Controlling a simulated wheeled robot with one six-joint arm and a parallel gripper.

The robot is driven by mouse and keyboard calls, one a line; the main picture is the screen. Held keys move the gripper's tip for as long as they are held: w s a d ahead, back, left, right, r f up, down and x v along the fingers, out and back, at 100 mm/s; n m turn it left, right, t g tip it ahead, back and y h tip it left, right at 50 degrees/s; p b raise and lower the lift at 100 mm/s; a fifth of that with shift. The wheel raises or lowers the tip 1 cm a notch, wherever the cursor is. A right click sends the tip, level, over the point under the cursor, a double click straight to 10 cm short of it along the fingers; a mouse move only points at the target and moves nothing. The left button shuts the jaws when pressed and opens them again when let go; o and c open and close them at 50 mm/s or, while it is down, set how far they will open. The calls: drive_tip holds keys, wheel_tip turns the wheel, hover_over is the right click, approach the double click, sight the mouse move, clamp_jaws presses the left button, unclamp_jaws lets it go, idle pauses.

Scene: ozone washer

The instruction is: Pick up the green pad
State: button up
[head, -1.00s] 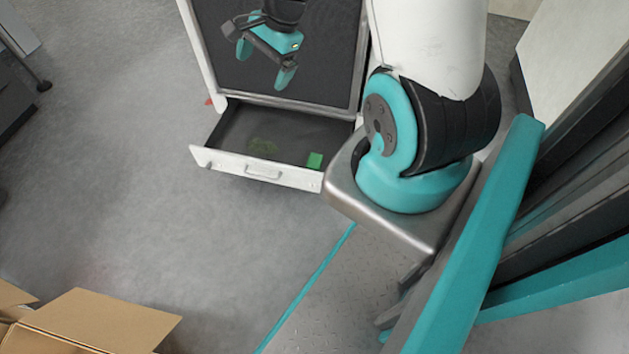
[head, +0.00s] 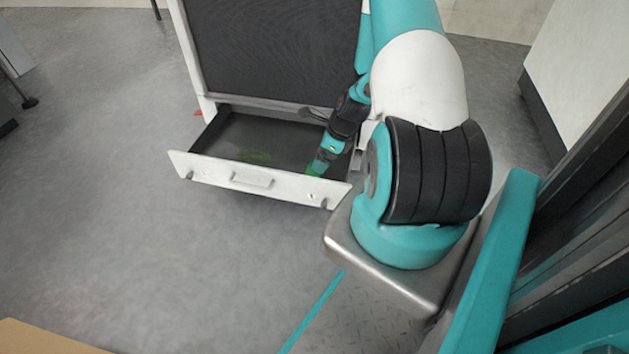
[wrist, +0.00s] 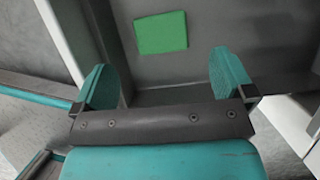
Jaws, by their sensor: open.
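The green pad (wrist: 161,33) is a flat bright green rectangle lying on the floor of the open drawer (head: 285,142). In the wrist view it lies beyond the fingertips, between their lines and a little left of centre. My gripper (wrist: 162,78) is open, its two teal fingers spread wide with nothing between them. In the head view my gripper (head: 318,164) is over the right part of the drawer, and only a bit of green shows around it. The pad is mostly hidden there. I cannot tell the exact height of the fingers above it.
The drawer's white front panel (head: 250,180) with its handle stands as a raised edge. The dark cabinet face (head: 275,48) rises behind the drawer. A faint greenish patch (head: 256,156) shows on the drawer floor. Open grey floor (head: 130,260) lies in front and left.

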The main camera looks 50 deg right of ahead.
sight(314, 173)
drive_tip(key=b+x, duration=0.1)
drive_tip(key=x, duration=0.2)
drive_tip(key=shift+f, duration=0.2)
drive_tip(key=b+x, duration=0.4)
drive_tip(key=x, duration=0.1)
drive_tip(key=shift+s+d+f+b, duration=0.1)
drive_tip(key=shift+s+f+b, duration=0.05)
drive_tip(key=shift+b, duration=0.2)
drive_tip(key=shift+c, duration=0.2)
drive_tip(key=c, duration=0.9)
